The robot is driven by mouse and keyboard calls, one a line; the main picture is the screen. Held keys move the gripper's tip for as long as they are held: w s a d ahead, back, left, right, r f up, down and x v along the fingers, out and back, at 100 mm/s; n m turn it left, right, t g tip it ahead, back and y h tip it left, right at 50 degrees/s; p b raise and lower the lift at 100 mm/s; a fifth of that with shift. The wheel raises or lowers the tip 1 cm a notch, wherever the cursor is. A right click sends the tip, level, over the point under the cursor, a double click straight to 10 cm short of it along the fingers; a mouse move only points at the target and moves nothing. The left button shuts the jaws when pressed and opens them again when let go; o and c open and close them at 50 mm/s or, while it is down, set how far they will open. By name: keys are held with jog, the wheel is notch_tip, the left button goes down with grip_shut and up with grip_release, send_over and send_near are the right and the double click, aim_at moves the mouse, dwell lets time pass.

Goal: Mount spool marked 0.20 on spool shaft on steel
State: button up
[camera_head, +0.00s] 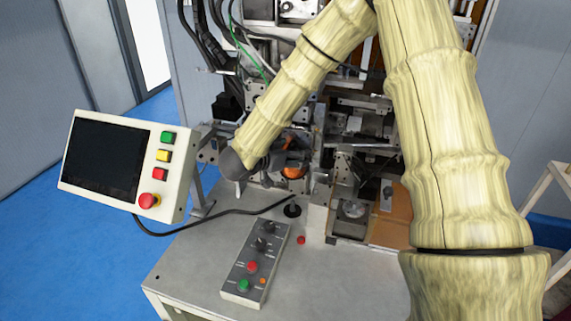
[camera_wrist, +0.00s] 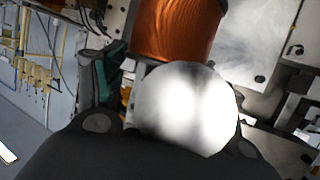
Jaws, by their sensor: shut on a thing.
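A spool wound with orange copper wire (camera_head: 293,172) shows at my gripper (camera_head: 286,160), by the machine front. In the wrist view, the copper winding (camera_wrist: 176,30) is at the top, with a shiny pale round end face (camera_wrist: 187,108) nearer the camera. My dark gripper (camera_wrist: 170,132) has its fingers on both sides of this end and is shut on the spool. No 0.20 marking can be read. A short dark post on a round black base (camera_head: 292,209) stands on the steel tabletop, below the spool in the picture. I cannot tell whether it is the spool shaft.
A control panel with a screen (camera_head: 105,160) stands at the left. A button box (camera_head: 256,262) lies on the tabletop (camera_head: 190,268), with a black cable nearby. Machine blocks and brackets (camera_head: 350,175) crowd the right of my gripper. The tabletop's front left is clear.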

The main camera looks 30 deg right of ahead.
aim_at(297, 169)
jog(key=shift+s+a+f, duration=0.1)
jog(key=shift+s+f, duration=0.15)
jog(key=shift+f, duration=0.8)
jog(key=s, duration=0.1)
jog(key=f, duration=0.1)
jog(key=s+b, duration=0.1)
jog(key=shift+s+a+f, duration=0.15)
jog(key=shift+s+a, duration=0.15)
jog(key=shift+s, duration=0.25)
jog(key=w+f+b, duration=0.1)
jog(key=w+f, duration=0.1)
jog(key=shift+w+f, duration=0.3)
jog(key=shift+w, duration=0.1)
jog(key=shift+d+f, duration=0.1)
jog(key=shift+f, duration=0.1)
jog(key=shift+s+f+b, duration=0.55)
jog(key=shift+s+b, duration=0.3)
jog(key=shift+b, duration=0.05)
jog(key=shift+w+f+b, duration=0.3)
jog(key=shift+f, duration=0.3)
jog(key=shift+w+f+b, duration=0.3)
jog(key=shift+f, duration=0.25)
jog(key=shift+s+d+r, duration=0.1)
jog(key=shift+s, duration=0.2)
jog(key=shift+w, duration=0.15)
